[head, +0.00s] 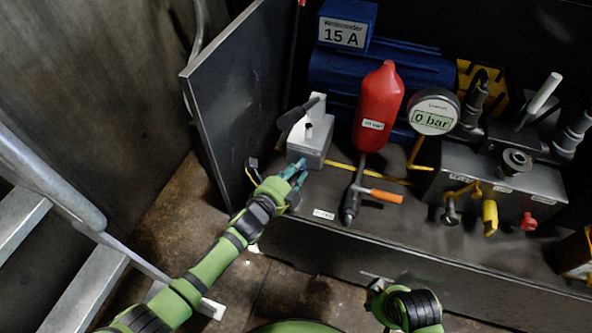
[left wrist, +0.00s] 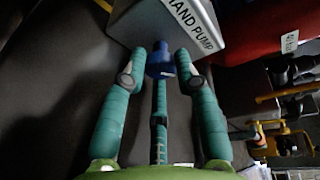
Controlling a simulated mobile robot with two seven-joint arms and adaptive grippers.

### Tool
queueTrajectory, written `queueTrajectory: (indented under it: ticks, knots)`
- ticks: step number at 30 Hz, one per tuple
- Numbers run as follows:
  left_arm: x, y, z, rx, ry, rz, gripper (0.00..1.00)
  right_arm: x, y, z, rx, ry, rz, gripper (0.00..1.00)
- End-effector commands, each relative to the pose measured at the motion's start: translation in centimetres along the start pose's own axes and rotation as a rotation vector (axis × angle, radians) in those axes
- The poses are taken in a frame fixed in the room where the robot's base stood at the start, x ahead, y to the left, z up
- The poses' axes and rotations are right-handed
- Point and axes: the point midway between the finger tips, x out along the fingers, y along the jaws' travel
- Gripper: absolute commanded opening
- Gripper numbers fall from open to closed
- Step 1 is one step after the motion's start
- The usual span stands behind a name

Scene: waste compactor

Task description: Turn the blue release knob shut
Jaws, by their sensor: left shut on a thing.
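The blue release knob (left wrist: 160,62) sticks out of the front face of the grey hand pump box (left wrist: 175,22), seen in the left wrist view. My left gripper (left wrist: 160,78) has its teal fingers around the knob, one on each side and a third below, and is shut on it. In the head view the same gripper (head: 297,170) reaches the lower front of the hand pump box (head: 312,146), where the fingers hide the knob.
A red bottle (head: 380,100) and a gauge reading 0 bar (head: 435,113) stand to the right of the pump. A dark cabinet door (head: 235,80) stands close to the left.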

Motion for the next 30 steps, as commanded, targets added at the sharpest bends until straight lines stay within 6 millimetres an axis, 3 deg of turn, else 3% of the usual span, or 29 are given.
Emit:
queueTrajectory:
  ticks: [19, 20, 21, 30]
  knots:
    - [0.05, -0.07, 0.24, -0.062, 0.007, -0.018, 0.00, -0.25, 0.04, -0.12, 0.001, 0.002, 0.001, 0.40]
    - [0.05, -0.07, 0.24, -0.062, 0.007, -0.018, 0.35, -0.25, 0.04, -0.12, 0.001, 0.002, 0.001, 0.40]
    - [0.05, -0.07, 0.24, -0.062, 0.007, -0.018, 0.40, -0.25, 0.04, -0.12, 0.001, 0.002, 0.001, 0.40]
    - [0.02, -0.05, 0.13, -0.061, 0.008, -0.017, 0.40, -0.15, -0.02, 0.19, 0.000, -0.003, -0.001, 0.40]
